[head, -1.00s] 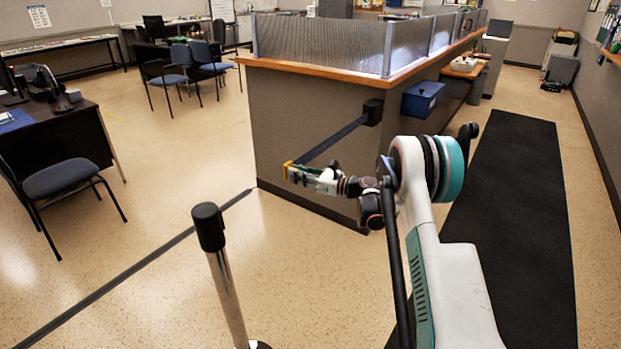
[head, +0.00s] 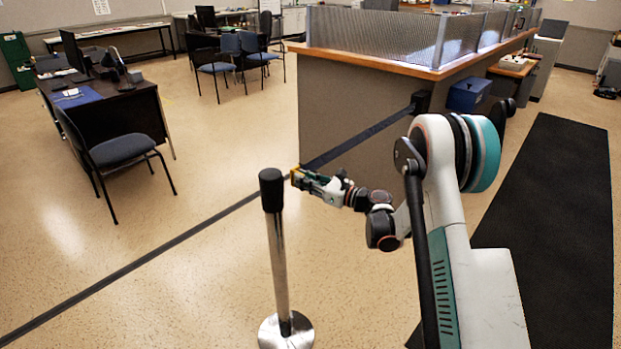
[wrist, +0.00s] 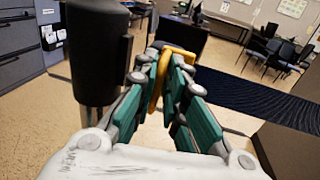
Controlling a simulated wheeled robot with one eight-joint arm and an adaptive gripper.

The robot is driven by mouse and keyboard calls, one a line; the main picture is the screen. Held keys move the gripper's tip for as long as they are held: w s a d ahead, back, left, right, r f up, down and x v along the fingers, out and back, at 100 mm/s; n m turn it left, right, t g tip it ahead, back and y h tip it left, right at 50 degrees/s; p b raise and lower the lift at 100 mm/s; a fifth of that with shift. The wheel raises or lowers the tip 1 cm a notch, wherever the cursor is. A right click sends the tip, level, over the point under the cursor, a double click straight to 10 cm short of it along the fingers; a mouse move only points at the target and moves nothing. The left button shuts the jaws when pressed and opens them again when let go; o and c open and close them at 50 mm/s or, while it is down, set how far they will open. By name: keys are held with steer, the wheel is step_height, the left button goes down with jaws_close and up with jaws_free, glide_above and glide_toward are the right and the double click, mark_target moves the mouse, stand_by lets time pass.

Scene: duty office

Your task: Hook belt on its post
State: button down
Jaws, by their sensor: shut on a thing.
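The belt (head: 365,137) is a dark blue strap stretched from a black box (head: 421,101) on the counter's end to my gripper (head: 300,177). Its yellow end clip (head: 294,176) is between my fingertips. In the wrist view, my teal fingers (wrist: 170,68) are shut on the yellow clip (wrist: 159,80), and the belt (wrist: 250,97) runs off to the right. The post (head: 278,260) stands upright, with a black top (head: 271,190) and chrome pole. In the head view the clip appears just right of the top. The post's top (wrist: 98,50) is left of my fingers in the wrist view, apart from them.
The wood-topped counter (head: 350,125) stands behind my arm. The post's round base (head: 286,331) rests on the floor. A chair (head: 120,150) and desk (head: 140,108) stand at left. A black mat (head: 560,200) lies at right.

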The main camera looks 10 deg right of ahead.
steer(key=shift+s+a, duration=0.1)
steer(key=c, duration=1.8)
jaws_free()
steer(key=shift+o, duration=0.2)
